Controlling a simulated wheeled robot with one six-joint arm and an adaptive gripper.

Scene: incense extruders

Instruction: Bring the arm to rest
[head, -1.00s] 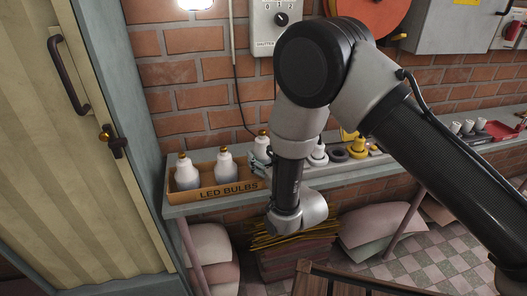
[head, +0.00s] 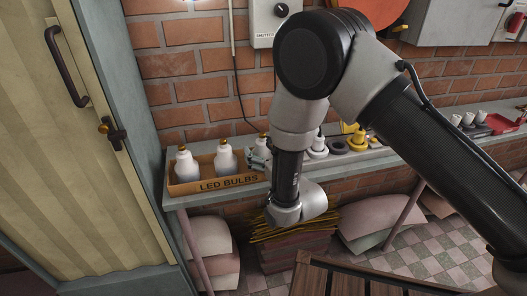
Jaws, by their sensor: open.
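My arm reaches in from the right, bends at a high black elbow and hangs down in front of the shelf. My gripper (head: 258,156) shows only in part, as small grey-teal pieces left of the forearm, at the right end of the bulb box. It is open, and I see nothing held in it. The rest of it is hidden behind my arm.
An open LED BULBS box (head: 215,184) with white bulbs stands on the shelf (head: 190,200). Plugs or sockets, including a yellow one (head: 359,138), stand right of my arm.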

